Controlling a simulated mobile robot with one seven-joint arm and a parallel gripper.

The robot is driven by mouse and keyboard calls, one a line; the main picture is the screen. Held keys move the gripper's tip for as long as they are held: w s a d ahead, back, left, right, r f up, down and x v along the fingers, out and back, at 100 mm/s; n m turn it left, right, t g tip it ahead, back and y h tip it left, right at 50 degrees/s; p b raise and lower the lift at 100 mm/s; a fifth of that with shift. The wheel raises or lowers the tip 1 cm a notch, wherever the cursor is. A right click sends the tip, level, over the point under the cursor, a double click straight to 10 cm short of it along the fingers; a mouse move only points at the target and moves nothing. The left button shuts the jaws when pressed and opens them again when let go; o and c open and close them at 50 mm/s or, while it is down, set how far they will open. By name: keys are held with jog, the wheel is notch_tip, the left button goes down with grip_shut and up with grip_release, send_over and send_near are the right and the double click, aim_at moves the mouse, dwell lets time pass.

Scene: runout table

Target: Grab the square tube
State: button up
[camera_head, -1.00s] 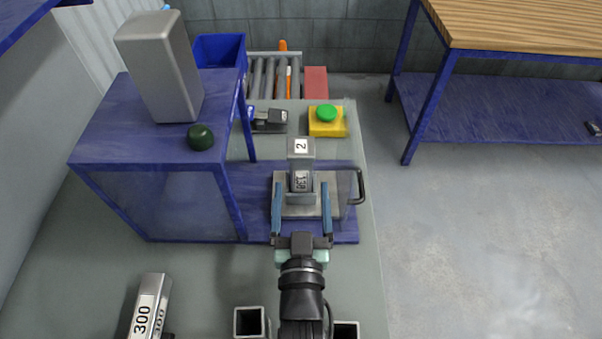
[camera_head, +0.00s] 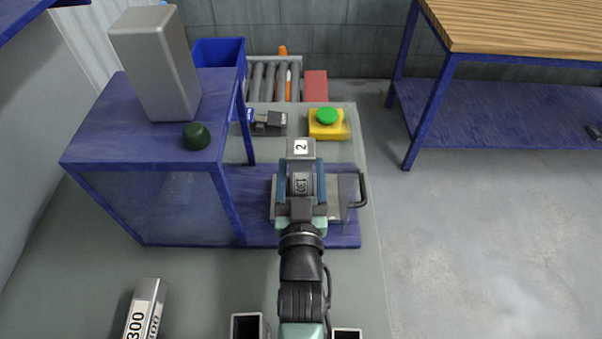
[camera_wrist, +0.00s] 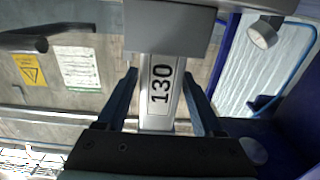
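The square tube, a grey metal piece with a "130" label (camera_head: 301,184), stands in a grey holder (camera_head: 345,212) on the blue base. The tube also shows in the wrist view (camera_wrist: 160,90), under a grey block (camera_wrist: 167,28). My gripper (camera_head: 301,175) has its two blue fingers on either side of the tube. In the wrist view my gripper (camera_wrist: 160,78) has its fingertips very close to the tube's edges. I cannot tell whether they touch it. The tube's lower end is hidden behind my gripper.
A yellow box with a green button (camera_head: 327,117) is behind. A "300" tube (camera_head: 145,310) lies front left.

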grip_shut()
jog(key=shift+r, duration=0.1)
dwell(1.0)
